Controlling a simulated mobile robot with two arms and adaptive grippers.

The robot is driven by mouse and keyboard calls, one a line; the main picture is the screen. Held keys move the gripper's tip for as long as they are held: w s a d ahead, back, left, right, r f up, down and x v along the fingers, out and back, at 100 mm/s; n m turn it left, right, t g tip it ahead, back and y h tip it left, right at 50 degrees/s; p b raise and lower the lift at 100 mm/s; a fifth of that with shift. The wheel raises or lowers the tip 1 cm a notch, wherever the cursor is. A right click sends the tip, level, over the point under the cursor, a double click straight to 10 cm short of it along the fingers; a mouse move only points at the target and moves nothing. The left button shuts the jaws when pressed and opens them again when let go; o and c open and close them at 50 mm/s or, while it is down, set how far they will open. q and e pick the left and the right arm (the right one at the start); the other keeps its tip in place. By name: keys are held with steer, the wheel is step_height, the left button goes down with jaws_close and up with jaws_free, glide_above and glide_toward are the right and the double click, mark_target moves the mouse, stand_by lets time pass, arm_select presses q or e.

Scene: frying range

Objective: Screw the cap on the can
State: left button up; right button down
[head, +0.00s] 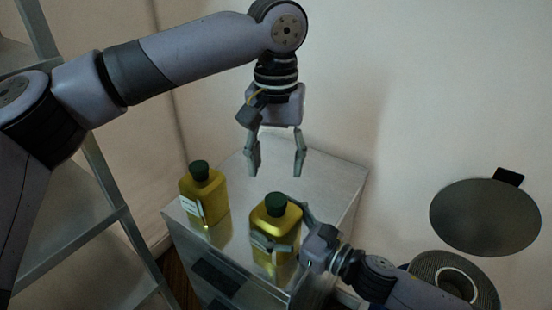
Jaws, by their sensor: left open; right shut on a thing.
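Two yellow cans with dark green caps stand upright on a metal cabinet top. The right-hand can (278,222) has its cap (276,203) sitting on its top; I cannot tell whether it is tight. My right gripper (281,228) is shut around this can's body from the right. My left gripper (275,168) is open and empty, pointing down above the cap and apart from it. The left-hand can (206,190), with a pale label on its front and a cap (199,169) on top, stands alone near the cabinet's left edge.
The metal cabinet top (315,172) is bare behind the cans. A metal shelf rack (110,190) stands at the left. A wall is close behind and right. A dark round lid or disc (485,217) and a round dark object (462,268) are at the right.

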mark_target(276, 199)
arm_select(q)
step_height(276, 199, down, 8)
steer(key=shift+f, duration=0.1)
stand_by(0.4)
steer(key=shift+c, duration=0.5)
steer(key=c, duration=1.1)
steer(key=m, duration=0.3)
steer(key=shift+m, duration=0.3)
steer(key=shift+c, duration=0.2)
steer(key=m, duration=1.1)
steer(key=o, duration=1.4)
